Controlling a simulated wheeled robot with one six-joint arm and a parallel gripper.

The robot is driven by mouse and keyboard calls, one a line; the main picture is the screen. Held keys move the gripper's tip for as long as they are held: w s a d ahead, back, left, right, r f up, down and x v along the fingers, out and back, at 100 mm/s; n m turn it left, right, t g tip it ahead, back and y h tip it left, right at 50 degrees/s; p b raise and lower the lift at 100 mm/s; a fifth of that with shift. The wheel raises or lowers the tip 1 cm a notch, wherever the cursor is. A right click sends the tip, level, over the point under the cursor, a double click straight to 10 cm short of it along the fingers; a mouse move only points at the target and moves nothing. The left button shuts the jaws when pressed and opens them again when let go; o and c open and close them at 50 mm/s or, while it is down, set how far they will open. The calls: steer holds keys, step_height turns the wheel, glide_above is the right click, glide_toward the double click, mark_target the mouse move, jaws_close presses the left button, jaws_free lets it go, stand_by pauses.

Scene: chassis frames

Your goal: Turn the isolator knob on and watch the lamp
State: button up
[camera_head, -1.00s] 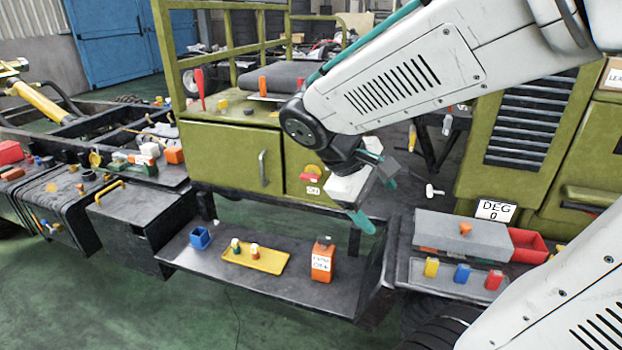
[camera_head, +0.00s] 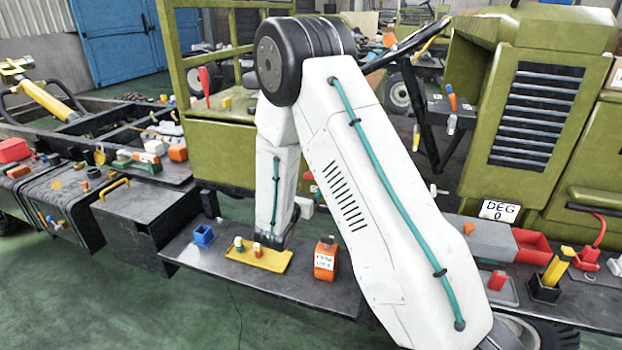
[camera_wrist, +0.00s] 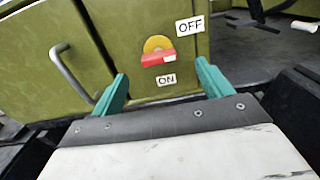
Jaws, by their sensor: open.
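The isolator knob (camera_wrist: 156,46) is a yellow disc with a red bar handle, on the olive cabinet front in the wrist view. The red bar lies nearly level, with a pale mark towards its right end. An OFF label (camera_wrist: 190,25) is above right of it and an ON label (camera_wrist: 166,80) is below. My gripper (camera_wrist: 162,68) is open and empty, its two teal fingers pointing at the panel on either side of the knob's lower part. I cannot tell the remaining distance. In the head view my arm hides the gripper and most of the knob panel. I cannot make out a lamp.
A cabinet handle (camera_wrist: 72,75) stands out left of the knob. Below the cabinet, a dark shelf (camera_head: 215,262) holds a blue cup (camera_head: 203,236), a yellow tray (camera_head: 240,258) and an orange container (camera_head: 325,260).

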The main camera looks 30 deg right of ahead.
mark_target(312, 177)
steer(key=x, duration=0.7)
steer(key=shift+w+d+f, duration=0.15)
steer(key=shift+w+f, duration=0.05)
steer(key=shift+w, duration=0.2)
steer(key=c, duration=1)
